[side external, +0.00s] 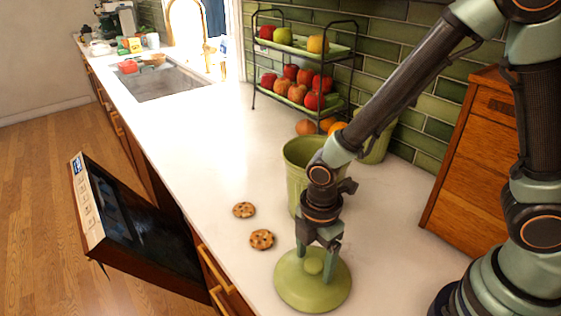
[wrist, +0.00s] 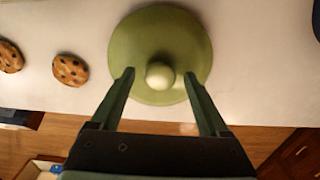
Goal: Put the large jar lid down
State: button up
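The large jar lid (side external: 312,290) is a round green disc with a knob at its centre. It lies flat, on the white counter as far as I can see, near the front edge. My gripper (side external: 317,262) is right above it, pointing down. In the wrist view, the lid (wrist: 160,35) shows with its pale knob (wrist: 160,76) between my two fingers (wrist: 159,75). The fingers are spread wide, with a gap on both sides of the knob. The green jar (side external: 300,165) stands open behind my gripper, partly hidden by my arm.
Two cookies (side external: 262,240) (side external: 243,210) lie left of the lid. A two-tier fruit rack (side external: 300,60) stands against the tiled wall. A wooden cabinet (side external: 470,160) is at the right. The dishwasher door (side external: 120,225) hangs open below the counter. The counter (side external: 190,140) toward the sink is clear.

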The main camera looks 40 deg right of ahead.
aim_at(314, 263)
notch_tip(314, 263, up, 12)
jog(key=d+r+m+t, duration=0.5)
jog(key=d+r+m, duration=0.4)
jog(key=d+m, duration=0.5)
jog(key=m, duration=0.4)
jog(key=shift+w+d+r+t, duration=0.2)
jog(key=shift+w+d+t, duration=0.05)
jog(key=shift+d+t, duration=0.05)
